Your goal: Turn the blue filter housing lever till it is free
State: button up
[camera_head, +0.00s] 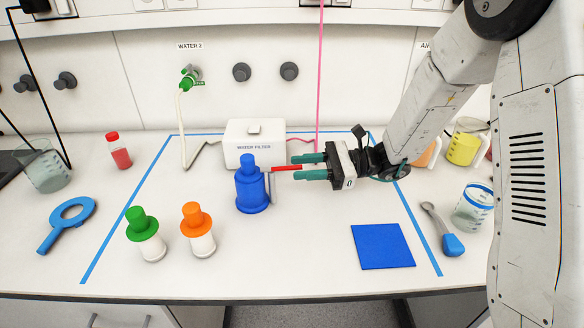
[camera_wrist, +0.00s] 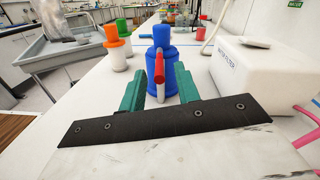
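The blue filter housing (camera_head: 251,188) stands upright on the table in front of the water filter box. A red lever (camera_head: 287,168) sticks out from its right side on a pale bracket in the head view. In the wrist view the blue housing (camera_wrist: 162,50) is straight ahead, with the red lever (camera_wrist: 159,70) pointing toward my gripper. My gripper (camera_head: 306,167) has green fingers spread apart to the right of the housing. In the wrist view the lever lies between the two open fingers (camera_wrist: 160,84). Contact with the lever cannot be told.
The white water filter box (camera_head: 238,153) stands close behind the housing. Green-capped (camera_head: 147,234) and orange-capped (camera_head: 198,230) filters stand at front left. A blue mat (camera_head: 383,246) lies at front right. A blue ring wrench (camera_head: 68,221) lies at left. The table front centre is clear.

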aim_at(292, 168)
jog(key=shift+s+a, duration=0.1)
jog(key=shift+a, duration=1.4)
grip_shut()
